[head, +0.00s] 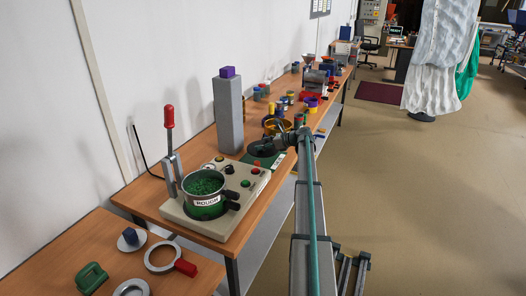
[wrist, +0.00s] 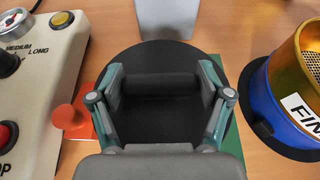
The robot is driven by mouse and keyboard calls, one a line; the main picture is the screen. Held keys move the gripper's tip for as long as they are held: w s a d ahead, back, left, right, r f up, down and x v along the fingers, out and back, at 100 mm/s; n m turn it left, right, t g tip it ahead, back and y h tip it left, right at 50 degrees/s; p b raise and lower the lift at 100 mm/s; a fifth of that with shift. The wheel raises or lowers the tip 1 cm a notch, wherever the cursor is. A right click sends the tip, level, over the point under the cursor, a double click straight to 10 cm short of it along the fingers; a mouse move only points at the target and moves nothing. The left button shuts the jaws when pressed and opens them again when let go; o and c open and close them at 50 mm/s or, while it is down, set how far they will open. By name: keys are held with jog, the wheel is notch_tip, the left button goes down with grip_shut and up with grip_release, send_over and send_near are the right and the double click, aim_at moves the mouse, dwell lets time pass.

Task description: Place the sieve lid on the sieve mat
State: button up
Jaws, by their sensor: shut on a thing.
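The sieve lid, a flat black disc (wrist: 165,52), lies beneath my gripper (wrist: 160,82) in the wrist view. The fingers are shut on the dark raised handle across its middle. In the head view the dark disc (head: 261,147) is at the end of my arm, beside the beige press panel. The green sieve mat (wrist: 237,140) shows around the disc's edge in the wrist view, and also in the head view (head: 276,161). The disc is over the mat; I cannot tell if it touches. The disc hides most of the mat.
A blue and gold sieve with a white label (wrist: 285,95) stands close on the right. A grey column (wrist: 164,18) stands just behind. The table between is narrow.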

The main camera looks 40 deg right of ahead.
jog(key=shift+w+d+f, duration=0.35)
jog(key=shift+w+f, duration=0.1)
jog(key=shift+f, duration=0.1)
jog(key=shift+w+f+p, duration=0.1)
jog(key=shift+f+p, duration=0.3)
jog(key=shift+f, duration=1.35)
jog(key=shift+f, duration=0.15)
jog(key=o, duration=1.2)
jog(key=shift+c, duration=0.2)
jog(key=shift+r, duration=0.2)
jog(key=b+v, duration=0.1)
jog(key=v, duration=1.1)
jog(key=shift+d+f+b, duration=0.1)
jog(key=shift+f+b, duration=0.05)
jog(key=shift+b, duration=0.2)
